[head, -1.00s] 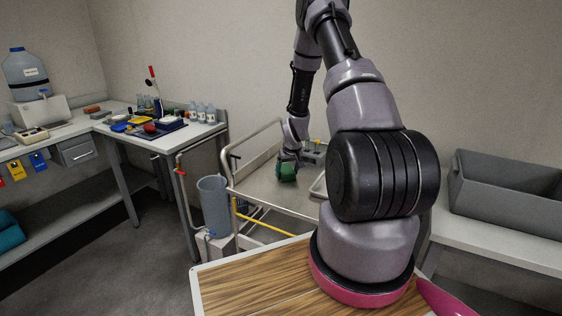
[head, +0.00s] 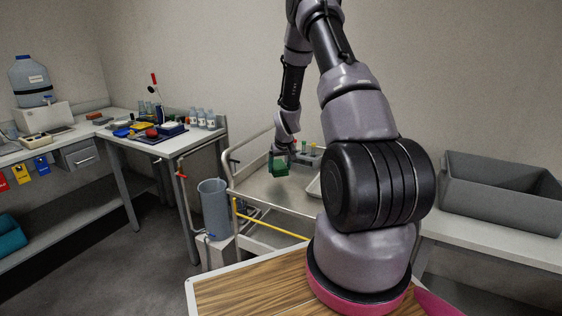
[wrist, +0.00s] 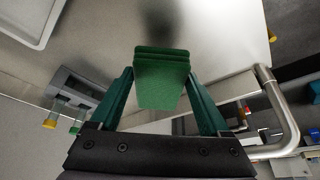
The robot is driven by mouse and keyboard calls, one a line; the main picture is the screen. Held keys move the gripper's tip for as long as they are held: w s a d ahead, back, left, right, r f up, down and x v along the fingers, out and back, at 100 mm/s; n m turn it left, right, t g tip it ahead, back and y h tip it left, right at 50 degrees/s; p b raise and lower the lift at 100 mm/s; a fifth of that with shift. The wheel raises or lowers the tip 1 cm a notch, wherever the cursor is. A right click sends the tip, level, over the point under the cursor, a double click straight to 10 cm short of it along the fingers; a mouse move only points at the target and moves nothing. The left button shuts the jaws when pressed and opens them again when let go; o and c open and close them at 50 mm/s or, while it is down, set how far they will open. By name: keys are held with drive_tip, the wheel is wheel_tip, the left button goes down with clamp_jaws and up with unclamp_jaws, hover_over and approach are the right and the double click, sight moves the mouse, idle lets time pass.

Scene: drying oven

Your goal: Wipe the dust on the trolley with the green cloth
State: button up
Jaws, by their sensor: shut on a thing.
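My gripper (head: 281,154) is shut on the green cloth (head: 280,167), a folded block hanging below the fingers. In the wrist view the green cloth (wrist: 161,78) sits between the two fingers of my gripper (wrist: 163,95). The cloth is over the metal top of the trolley (head: 262,188), near its left part, and appears a little above it. A dark shadow lies on the trolley top (wrist: 225,45) beyond the cloth in the wrist view. I cannot make out dust on the visible surface.
A white tray (wrist: 28,18) lies on the trolley, partly hidden by my arm in the head view. A grey rack with vials (wrist: 75,98) stands at the trolley's back. A tubular handle (wrist: 278,110) rises at one end.

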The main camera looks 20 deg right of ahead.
drive_tip(key=shift+r, duration=1.55)
